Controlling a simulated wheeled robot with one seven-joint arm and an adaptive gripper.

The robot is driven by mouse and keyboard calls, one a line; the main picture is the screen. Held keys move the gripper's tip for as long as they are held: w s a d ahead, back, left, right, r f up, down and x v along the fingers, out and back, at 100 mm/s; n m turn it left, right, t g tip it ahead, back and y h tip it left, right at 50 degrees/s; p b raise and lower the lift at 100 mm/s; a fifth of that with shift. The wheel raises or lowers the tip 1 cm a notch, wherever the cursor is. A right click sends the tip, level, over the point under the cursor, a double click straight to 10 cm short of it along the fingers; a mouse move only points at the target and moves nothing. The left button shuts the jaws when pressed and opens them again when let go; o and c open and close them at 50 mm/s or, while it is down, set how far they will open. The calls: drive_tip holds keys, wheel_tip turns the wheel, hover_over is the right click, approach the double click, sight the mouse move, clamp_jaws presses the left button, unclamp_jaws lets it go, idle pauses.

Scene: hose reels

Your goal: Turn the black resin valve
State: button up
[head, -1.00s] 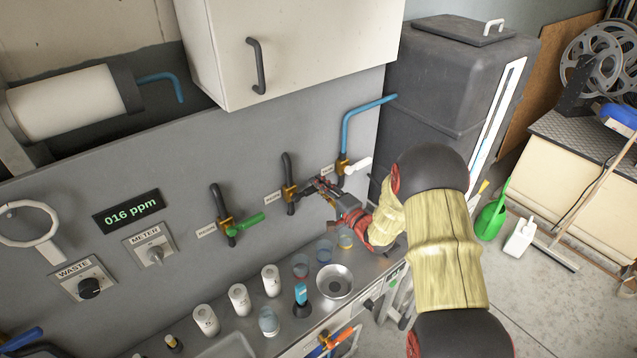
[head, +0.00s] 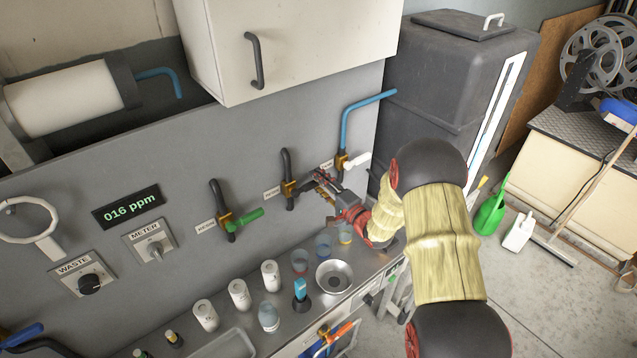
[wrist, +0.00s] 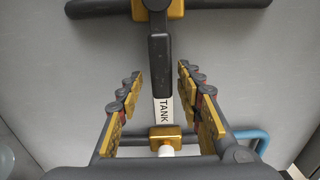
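The black valve is the middle wall valve, with a brass body (head: 289,188) and a dark pipe rising from it. Its black lever (wrist: 159,58) points from the brass body at the top of the wrist view down toward my gripper (wrist: 158,78). My gripper is open, one finger on each side of the lever's end. I see a gap on both sides and cannot tell how deep the lever sits. In the head view my gripper (head: 318,178) is just right of the brass body and hides most of the lever.
A green-handled valve (head: 244,219) is to the left and a white-handled valve (head: 356,160) close to the right. Cups, bottles and a steel bowl (head: 334,277) stand on the counter below. A cabinet (head: 300,50) hangs above. The display (head: 127,208) reads 016 ppm.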

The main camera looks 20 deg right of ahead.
drive_tip(key=v, duration=1.2)
idle(0.5)
